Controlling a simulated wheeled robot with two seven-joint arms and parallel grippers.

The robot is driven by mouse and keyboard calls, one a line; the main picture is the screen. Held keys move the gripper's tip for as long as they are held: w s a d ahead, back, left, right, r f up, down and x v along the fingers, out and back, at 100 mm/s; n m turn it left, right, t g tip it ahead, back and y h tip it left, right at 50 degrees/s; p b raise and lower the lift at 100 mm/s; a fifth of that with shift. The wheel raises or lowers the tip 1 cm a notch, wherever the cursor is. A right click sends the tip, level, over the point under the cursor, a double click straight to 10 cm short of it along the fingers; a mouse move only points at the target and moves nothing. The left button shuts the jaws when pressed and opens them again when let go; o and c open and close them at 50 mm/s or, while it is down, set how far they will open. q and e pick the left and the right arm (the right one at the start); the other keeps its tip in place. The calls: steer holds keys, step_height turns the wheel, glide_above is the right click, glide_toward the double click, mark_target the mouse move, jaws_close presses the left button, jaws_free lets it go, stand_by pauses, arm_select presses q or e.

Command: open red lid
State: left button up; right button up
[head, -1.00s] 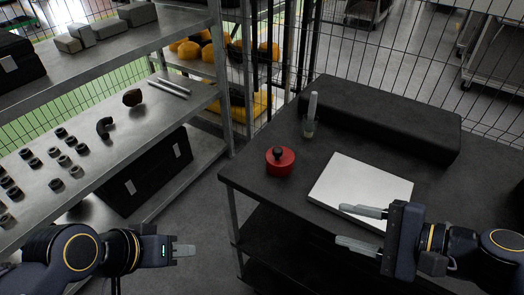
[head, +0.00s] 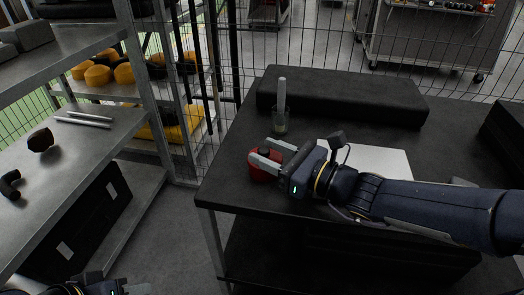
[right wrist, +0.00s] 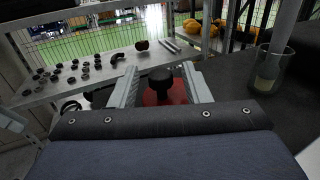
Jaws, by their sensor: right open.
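The red container with its red lid (head: 258,172) stands on the dark table, near its left edge. A black knob (right wrist: 161,80) tops the red lid (right wrist: 163,97) in the right wrist view. My right gripper (head: 268,153) is open, with its two fingers reaching around the knob, one on each side and apart from it in the wrist view. The gripper hides part of the red container in the head view. My left gripper (head: 122,288) is at the bottom left edge, mostly cut off, away from the table.
A glass jar (head: 280,122) with a pale stick stands just behind the red container. A long black padded block (head: 345,100) lies at the table's back. A white board (head: 385,160) lies under my right arm. A metal shelf (head: 95,135) stands to the left across a floor gap.

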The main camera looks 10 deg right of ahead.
steer(key=shift+x, duration=0.8)
jaws_close()
